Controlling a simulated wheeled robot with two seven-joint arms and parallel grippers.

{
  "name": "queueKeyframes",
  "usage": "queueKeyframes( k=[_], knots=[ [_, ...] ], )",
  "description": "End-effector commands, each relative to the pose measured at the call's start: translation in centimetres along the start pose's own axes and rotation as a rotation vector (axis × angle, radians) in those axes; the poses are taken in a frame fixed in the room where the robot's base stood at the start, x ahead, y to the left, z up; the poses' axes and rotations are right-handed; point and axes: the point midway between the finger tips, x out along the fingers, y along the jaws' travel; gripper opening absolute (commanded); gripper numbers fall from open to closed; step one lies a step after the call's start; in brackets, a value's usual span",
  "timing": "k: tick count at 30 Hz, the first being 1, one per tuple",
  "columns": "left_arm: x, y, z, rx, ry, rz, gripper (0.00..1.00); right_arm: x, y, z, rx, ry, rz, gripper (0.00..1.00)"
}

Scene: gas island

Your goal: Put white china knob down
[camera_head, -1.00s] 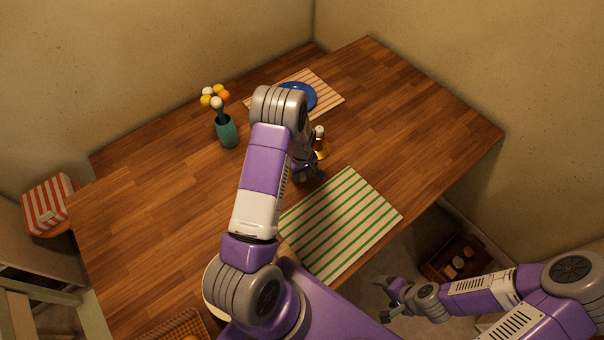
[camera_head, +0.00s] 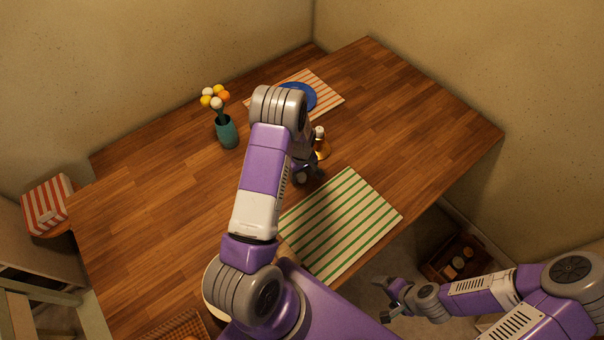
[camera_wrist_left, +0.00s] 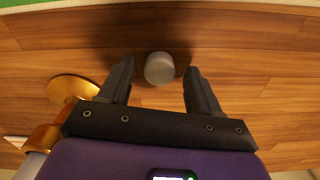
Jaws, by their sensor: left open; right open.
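The white china knob (camera_wrist_left: 159,68) is a pale, round piece on the wooden table in the left wrist view. It lies between and slightly beyond the fingertips of my left gripper (camera_wrist_left: 158,72), with a gap on both sides. In the head view a small pale round shape (camera_head: 302,178) shows by my left gripper (camera_head: 311,171), near the green-striped mat; it looks like the knob, partly covered by the arm. My left gripper is open and low over the table. My right gripper (camera_head: 392,298) is open and empty, off the table's front right edge.
A brass piece with a round base (camera_wrist_left: 72,88) stands close beside my left gripper. The green-striped mat (camera_head: 345,222) is bare. A blue plate (camera_head: 300,96) on an orange-striped mat and a teal flower vase (camera_head: 227,132) stand farther back. The table's right side is clear.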

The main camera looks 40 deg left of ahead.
Motion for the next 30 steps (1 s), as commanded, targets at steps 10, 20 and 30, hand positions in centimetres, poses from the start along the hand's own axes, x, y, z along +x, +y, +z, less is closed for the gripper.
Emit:
queueKeyframes(
  k=[10,20,30],
  knots=[
    [-7.7,0.1,-0.1,0.001,0.004,0.006,0.63,-0.6,-0.2,0.0,0.000,0.000,0.000,0.87],
    [-11.3,0.0,0.0,0.000,0.001,0.001,0.63,-0.8,-0.3,0.1,0.000,0.000,0.000,0.87],
    [-11.4,0.0,0.0,0.000,0.001,0.001,0.63,-0.8,-0.3,0.1,0.000,-0.001,0.000,0.87]
  ],
)
